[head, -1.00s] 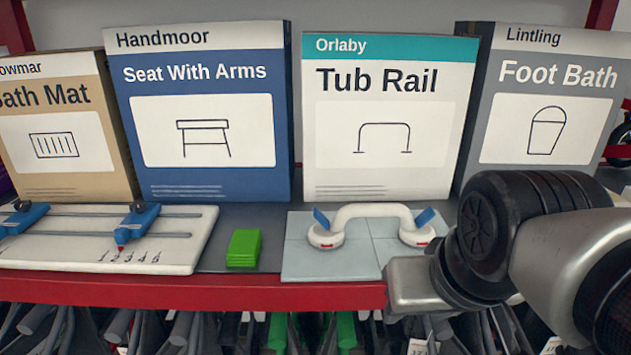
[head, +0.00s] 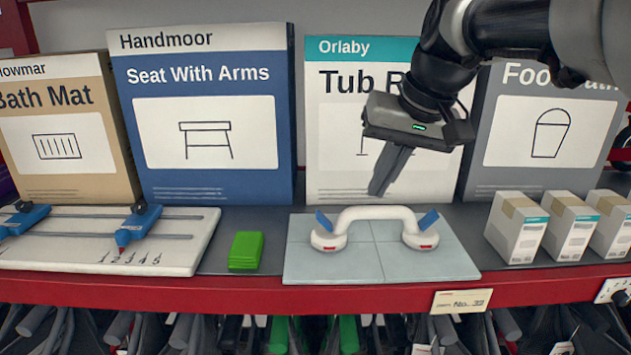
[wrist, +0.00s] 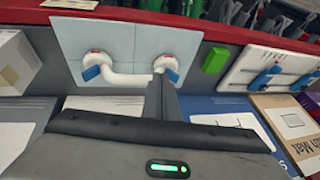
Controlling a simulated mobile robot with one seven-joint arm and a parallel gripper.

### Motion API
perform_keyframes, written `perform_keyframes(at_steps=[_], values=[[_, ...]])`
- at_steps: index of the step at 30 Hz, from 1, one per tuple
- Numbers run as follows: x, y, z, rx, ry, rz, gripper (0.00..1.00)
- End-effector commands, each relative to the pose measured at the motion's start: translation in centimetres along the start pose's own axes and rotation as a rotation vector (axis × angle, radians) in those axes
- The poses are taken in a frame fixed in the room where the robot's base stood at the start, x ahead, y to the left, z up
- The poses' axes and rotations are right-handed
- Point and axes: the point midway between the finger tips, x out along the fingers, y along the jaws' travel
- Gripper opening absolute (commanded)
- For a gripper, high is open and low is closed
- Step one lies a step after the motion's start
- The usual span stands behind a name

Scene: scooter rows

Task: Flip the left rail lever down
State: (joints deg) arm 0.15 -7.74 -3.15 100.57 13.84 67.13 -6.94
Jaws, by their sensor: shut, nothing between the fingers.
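The white tub rail (head: 375,214) stands on a pale blue tiled panel (head: 380,268) on the shelf, with a round cup at each end. Its left blue lever (head: 323,222) sticks up, tilted to the left. The right blue lever (head: 427,220) sticks up, tilted to the right. Red marks show on both cups. The wrist view is turned round: the fingertips (wrist: 161,76) overlap the rail beside the left lever (wrist: 172,76); contact cannot be told.
A green pad stack (head: 245,251) and a white board with blue sliders (head: 180,255) lie to the left. Small white boxes (head: 517,230) stand to the right. Large product boxes (head: 207,130) stand behind. A red shelf edge (head: 250,297) runs along the front.

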Motion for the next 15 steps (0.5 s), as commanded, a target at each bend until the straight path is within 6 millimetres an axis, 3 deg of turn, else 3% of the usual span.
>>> perform_keyframes(at_steps=[3,6,10,15], values=[[1.2,-0.4,-3.8,-0.004,-0.022,-0.037,0.00],[1.8,-0.7,-5.9,-0.010,-0.033,-0.062,0.00],[2.4,-0.9,-7.5,-0.016,-0.041,-0.082,0.00],[2.6,-1.0,-8.1,-0.019,-0.044,-0.090,0.00]])
